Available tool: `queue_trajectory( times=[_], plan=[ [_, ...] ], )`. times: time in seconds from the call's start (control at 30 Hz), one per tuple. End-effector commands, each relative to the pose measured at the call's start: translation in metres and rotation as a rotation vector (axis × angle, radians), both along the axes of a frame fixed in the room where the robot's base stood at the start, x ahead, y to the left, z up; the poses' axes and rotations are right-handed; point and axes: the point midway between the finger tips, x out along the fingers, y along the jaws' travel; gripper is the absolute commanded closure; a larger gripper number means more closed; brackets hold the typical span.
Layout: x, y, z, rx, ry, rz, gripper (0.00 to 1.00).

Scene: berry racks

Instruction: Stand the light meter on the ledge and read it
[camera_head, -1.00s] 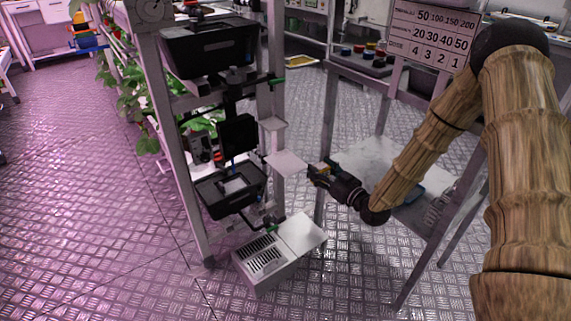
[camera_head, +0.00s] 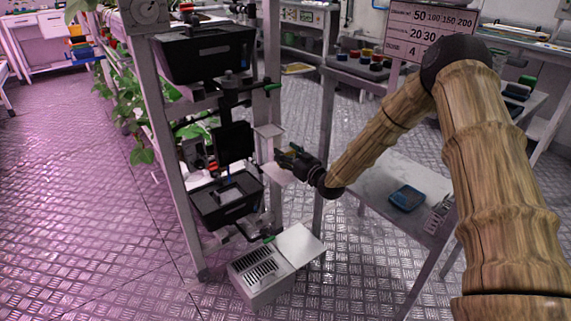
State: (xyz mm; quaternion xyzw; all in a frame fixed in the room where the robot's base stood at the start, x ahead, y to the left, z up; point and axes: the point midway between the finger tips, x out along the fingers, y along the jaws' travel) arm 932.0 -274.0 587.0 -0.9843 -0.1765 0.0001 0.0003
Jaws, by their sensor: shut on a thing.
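My gripper (camera_head: 286,158) is at the right side of the rack, at the end of my brown, ringed arm. It is shut on a small dark thing, which I take to be the light meter; it is mostly hidden by the fingers, and its face cannot be read. A small pale ledge (camera_head: 276,174) juts from the rack post just below and left of the fingertips. I cannot tell whether the held thing touches it. A second small pale plate (camera_head: 268,131) sits higher on the post.
Black bins (camera_head: 204,50) and a lower black tray (camera_head: 226,200) hang in the rack. A vented grey box (camera_head: 262,280) with an open lid stands on the floor. A blue tray (camera_head: 407,198) lies on the right-hand stand's shelf, below a number board (camera_head: 432,30).

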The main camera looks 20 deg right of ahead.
Motion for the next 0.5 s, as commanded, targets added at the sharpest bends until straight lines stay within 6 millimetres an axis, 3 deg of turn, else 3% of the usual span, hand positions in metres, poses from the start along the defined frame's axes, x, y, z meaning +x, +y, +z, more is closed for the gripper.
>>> queue_trajectory(
  times=[0.17, 0.37, 0.5],
  plan=[
    [0.009, 0.004, 0.0, 0.0, -0.001, 0.0, 0.76],
    [0.009, 0.003, -0.031, 0.001, 0.001, -0.001, 0.76],
    [0.009, 0.003, -0.035, 0.0, -0.001, 0.0, 0.76]
  ],
)
